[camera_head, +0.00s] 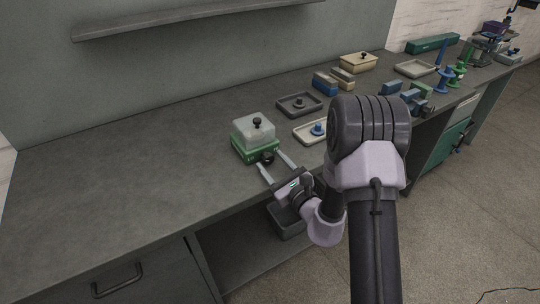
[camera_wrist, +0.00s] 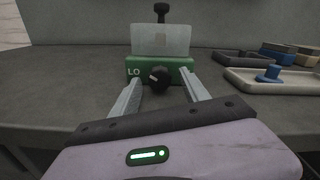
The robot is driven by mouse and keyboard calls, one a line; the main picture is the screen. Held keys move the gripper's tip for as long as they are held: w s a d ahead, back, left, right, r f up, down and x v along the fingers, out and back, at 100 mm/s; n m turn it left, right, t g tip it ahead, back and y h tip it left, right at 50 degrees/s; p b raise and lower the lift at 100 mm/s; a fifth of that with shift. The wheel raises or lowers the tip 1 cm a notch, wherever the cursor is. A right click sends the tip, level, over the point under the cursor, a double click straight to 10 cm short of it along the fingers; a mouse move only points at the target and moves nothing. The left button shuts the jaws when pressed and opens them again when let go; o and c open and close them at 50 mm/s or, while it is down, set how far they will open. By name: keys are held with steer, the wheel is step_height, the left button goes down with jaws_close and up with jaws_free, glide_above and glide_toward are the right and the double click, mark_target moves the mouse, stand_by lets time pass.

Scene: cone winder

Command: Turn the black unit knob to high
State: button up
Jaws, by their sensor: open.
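The black unit knob (camera_wrist: 159,78) sits on the front face of a green unit (camera_wrist: 180,66). A pale mark on the knob points to the left, towards the letters "LO". The unit has a translucent cover with a black top knob (camera_wrist: 160,10). In the head view the unit (camera_head: 257,146) stands on the bench, and the black front knob (camera_head: 267,158) shows at its near side. My gripper (camera_wrist: 162,84) is open, with one finger on each side of the front knob and a gap to each. In the head view my gripper (camera_head: 276,165) reaches the unit from the front.
A beige tray (camera_wrist: 245,82) with a blue knobbed piece (camera_wrist: 269,73) lies right of the unit. A dark tray (camera_head: 299,104) and several boxes stand farther back. The bench (camera_head: 110,180) left of the unit is clear.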

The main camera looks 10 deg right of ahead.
jaws_close()
stand_by(0.3)
steer(key=shift+r+m+p, duration=0.1)
steer(key=shift+m+p, duration=0.95)
steer(key=shift+m, duration=0.15)
steer(key=shift+m+p, duration=1.05)
steer(key=shift+m, duration=0.55)
